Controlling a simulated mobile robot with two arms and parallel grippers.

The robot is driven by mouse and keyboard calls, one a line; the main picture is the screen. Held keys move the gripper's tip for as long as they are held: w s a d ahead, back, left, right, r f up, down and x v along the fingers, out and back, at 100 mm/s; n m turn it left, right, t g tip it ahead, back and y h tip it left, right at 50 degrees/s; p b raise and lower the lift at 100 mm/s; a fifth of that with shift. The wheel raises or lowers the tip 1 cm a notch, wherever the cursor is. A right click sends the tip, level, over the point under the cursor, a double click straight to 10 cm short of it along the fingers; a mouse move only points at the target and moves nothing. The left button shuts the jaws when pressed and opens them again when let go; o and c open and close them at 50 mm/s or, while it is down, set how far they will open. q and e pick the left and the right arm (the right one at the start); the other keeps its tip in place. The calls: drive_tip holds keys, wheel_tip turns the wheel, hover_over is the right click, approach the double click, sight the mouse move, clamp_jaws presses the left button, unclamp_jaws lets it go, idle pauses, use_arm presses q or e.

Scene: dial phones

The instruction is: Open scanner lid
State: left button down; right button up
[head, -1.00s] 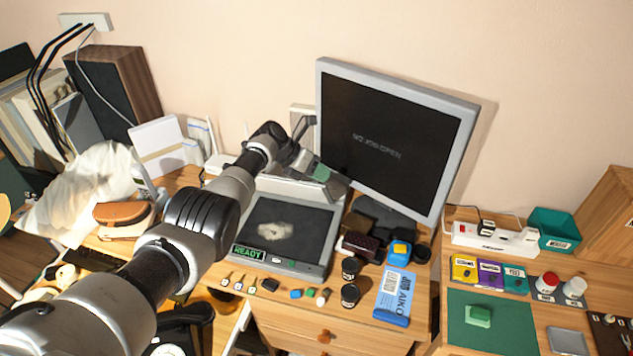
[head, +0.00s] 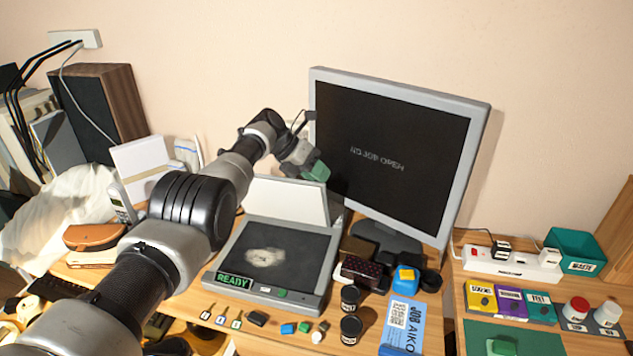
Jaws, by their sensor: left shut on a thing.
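The scanner (head: 282,292) sits on the desk in front of the monitor, with a green READY label on its front left. Its lid (head: 286,200) stands up steeply at the back, pale inner face toward me. The dark glass (head: 300,252) is uncovered, with a pale smudge on it. My left gripper (head: 314,172) is at the lid's upper edge, shut on it; the exact contact is hard to see. My left arm crosses the picture from the lower left and hides part of the scanner's left side. My right gripper is not in view.
The monitor (head: 395,155) stands close behind and right of the lid. Dark jars (head: 350,300), a blue packet (head: 402,325) and small blocks crowd the scanner's right and front. A power strip (head: 512,262) and green bin (head: 576,252) are at the right.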

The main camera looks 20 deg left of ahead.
use_arm(q)
drive_tip(key=shift+s+f, duration=0.15)
drive_tip(key=shift+f, duration=0.2)
drive_tip(key=c, duration=1.2)
unclamp_jaws()
drive_tip(key=shift+o, duration=1.3)
drive_tip(key=shift+w+a, duration=0.1)
drive_tip(key=shift+w, duration=0.1)
drive_tip(key=shift+r, duration=0.1)
